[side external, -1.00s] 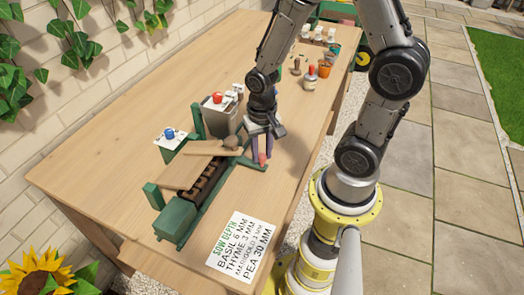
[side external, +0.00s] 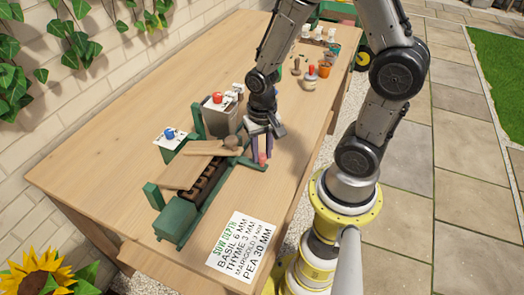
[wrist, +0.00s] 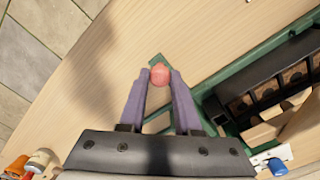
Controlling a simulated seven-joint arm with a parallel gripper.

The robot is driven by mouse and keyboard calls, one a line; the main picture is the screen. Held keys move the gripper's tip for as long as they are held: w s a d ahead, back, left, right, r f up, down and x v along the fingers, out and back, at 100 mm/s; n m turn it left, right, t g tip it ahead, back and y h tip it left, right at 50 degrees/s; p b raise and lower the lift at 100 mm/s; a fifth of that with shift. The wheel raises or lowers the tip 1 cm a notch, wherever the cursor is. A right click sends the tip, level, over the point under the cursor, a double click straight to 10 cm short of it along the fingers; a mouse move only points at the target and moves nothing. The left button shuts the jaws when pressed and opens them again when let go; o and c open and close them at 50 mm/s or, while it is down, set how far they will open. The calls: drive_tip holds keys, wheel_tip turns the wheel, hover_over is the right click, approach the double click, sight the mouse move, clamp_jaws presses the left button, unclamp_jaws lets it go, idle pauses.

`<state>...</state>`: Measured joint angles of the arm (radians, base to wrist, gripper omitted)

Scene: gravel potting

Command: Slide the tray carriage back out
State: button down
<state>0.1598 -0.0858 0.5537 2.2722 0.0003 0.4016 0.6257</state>
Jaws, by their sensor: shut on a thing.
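The tray carriage is a long green frame with a dark seed tray (side external: 204,188) in it, under a wooden cover board (side external: 188,171). In the wrist view, part of the dark tray (wrist: 268,92) and its green rail (wrist: 262,52) show at the right. A pink-red knob (side external: 262,158) stands at the right end of the green frame. In the wrist view the knob (wrist: 159,74) sits between the purple fingertips. My gripper (side external: 261,152) is shut on this knob. The knob's joint to the carriage is partly hidden.
A grey hopper with a red knob (side external: 217,98) stands behind the frame, with a card bearing a blue knob (side external: 169,133) to its left. A sow-depth sheet (side external: 241,247) lies in front. Several bottles and pots stand at the far right. The left tabletop is clear.

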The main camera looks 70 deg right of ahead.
drive_tip(key=shift+d, duration=0.15)
drive_tip(key=d, duration=2.7)
drive_tip(key=shift+d, duration=0.1)
drive_tip(key=c, duration=0.6)
unclamp_jaws()
wheel_tip(320, 180, up, 14)
